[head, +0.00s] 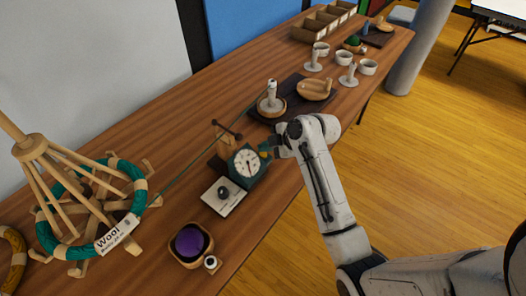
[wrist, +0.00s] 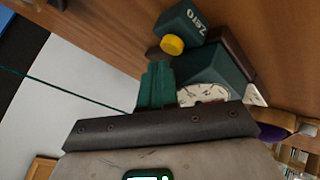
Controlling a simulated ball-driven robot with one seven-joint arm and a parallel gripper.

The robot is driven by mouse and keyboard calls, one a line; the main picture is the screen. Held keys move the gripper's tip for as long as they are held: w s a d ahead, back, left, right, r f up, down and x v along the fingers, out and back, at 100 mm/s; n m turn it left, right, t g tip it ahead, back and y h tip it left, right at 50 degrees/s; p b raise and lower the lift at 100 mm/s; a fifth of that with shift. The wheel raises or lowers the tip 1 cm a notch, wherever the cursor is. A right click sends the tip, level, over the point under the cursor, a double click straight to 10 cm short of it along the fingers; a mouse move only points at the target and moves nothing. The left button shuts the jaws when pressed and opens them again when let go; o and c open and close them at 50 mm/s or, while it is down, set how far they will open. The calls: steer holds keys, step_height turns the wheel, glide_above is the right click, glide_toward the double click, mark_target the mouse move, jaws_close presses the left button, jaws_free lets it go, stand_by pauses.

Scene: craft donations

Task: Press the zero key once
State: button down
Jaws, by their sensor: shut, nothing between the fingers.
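The zero key is a round yellow button (wrist: 172,45) on a dark green block (wrist: 188,22) lettered "Zero" in the wrist view. The block sits beside the dark green meter (head: 248,165), which has a white round dial, on the wooden table. The dial (wrist: 203,95) also shows in the wrist view, partly hidden by my gripper's dark bar. My gripper (wrist: 155,85) is shut and empty, its green ribbed fingers a little short of the button in the picture. In the head view my gripper (head: 268,147) is right by the meter's right side, and the button is hard to make out.
A white card with a dark knob (head: 223,193) lies in front of the meter. A bowl with purple wool (head: 190,241) is nearer. A wooden winder with green yarn (head: 93,205) stands at left, its thread crossing the table.

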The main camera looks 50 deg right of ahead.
mark_target(266, 155)
steer(key=shift+r, duration=0.25)
step_height(266, 155, up, 5)
steer(key=p, duration=0.4)
steer(key=shift+f, duration=0.1)
stand_by(0.9)
steer(key=s+a+f+m, duration=0.1)
steer(key=a, duration=0.1)
steer(key=s+a+f+m+g, duration=0.1)
steer(key=s+a, duration=0.1)
steer(key=a, duration=0.1)
steer(key=s+a+f+m+g, duration=0.1)
steer(key=s+a+f, duration=0.1)
steer(key=shift+s+a, duration=0.25)
steer(key=shift+a, duration=0.1)
steer(key=s+a+m+g, duration=0.1)
steer(key=s, duration=0.1)
steer(key=s+a+f+m, duration=0.1)
steer(key=s+a, duration=0.1)
steer(key=s+a+f+m+g, duration=0.1)
steer(key=s, duration=0.1)
steer(key=shift+s+a+g, duration=0.2)
steer(key=shift+a+g, duration=0.1)
steer(key=s+a+m+g+h, duration=0.2)
steer(key=s+m, duration=0.4)
steer(key=s, duration=0.7)
steer(key=shift+s+a+r+g, duration=0.3)
steer(key=shift+a+r+g, duration=0.05)
steer(key=shift+g, duration=0.35)
